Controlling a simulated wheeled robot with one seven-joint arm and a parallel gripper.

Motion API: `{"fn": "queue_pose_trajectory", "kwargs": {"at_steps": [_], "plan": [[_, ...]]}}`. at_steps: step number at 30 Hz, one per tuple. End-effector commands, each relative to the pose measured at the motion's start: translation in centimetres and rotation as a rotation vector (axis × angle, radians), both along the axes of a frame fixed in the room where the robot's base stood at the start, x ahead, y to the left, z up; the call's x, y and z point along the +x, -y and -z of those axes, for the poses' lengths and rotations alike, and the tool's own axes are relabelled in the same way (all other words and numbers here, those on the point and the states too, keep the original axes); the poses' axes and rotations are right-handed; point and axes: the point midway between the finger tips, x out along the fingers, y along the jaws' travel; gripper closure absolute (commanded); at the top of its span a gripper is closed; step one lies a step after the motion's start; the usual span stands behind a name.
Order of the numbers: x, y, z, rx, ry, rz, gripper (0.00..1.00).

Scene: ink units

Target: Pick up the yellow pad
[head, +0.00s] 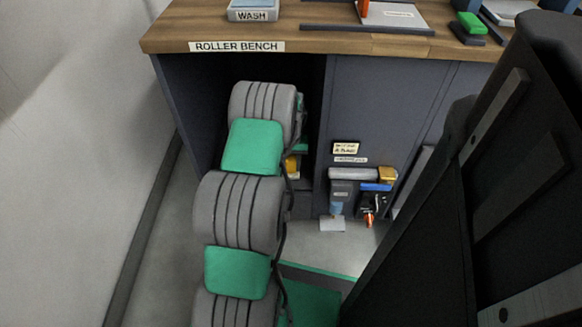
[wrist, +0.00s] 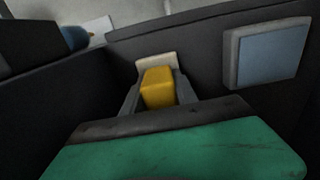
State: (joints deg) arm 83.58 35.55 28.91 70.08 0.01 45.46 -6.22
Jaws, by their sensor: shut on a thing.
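The yellow pad (wrist: 158,90) is a small yellow block in the middle of the wrist view. My gripper (wrist: 155,80) has its two grey fingers on either side of the pad and is shut on it. A pale beige plate (wrist: 157,60) shows just behind the pad; I cannot tell whether they touch. In the head view my arm reaches into the dark opening under the bench and hides most of my gripper. A small yellow patch (head: 292,166) shows beside the arm there; I cannot tell whether it is the pad.
The roller bench (head: 400,60) has a wooden top above the opening. Dark walls are close around my gripper. A blue panel in a grey frame (wrist: 268,52) is at the right. Several tools (head: 360,190) hang on the cabinet front. A white sheet (head: 333,224) lies below them.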

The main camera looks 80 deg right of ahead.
Motion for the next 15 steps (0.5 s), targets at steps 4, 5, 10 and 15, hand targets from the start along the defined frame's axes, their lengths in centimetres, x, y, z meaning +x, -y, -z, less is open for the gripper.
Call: {"fn": "queue_pose_trajectory", "kwargs": {"at_steps": [4, 5, 10, 15], "plan": [[0.02, 0.00, -0.01, 0.000, 0.000, 0.000, 0.94], [0.02, 0.00, -0.01, 0.000, 0.000, 0.000, 0.96], [0.03, 0.01, -0.03, -0.001, 0.000, -0.001, 1.00], [0.03, 0.02, -0.13, -0.001, 0.000, -0.001, 1.00]]}}
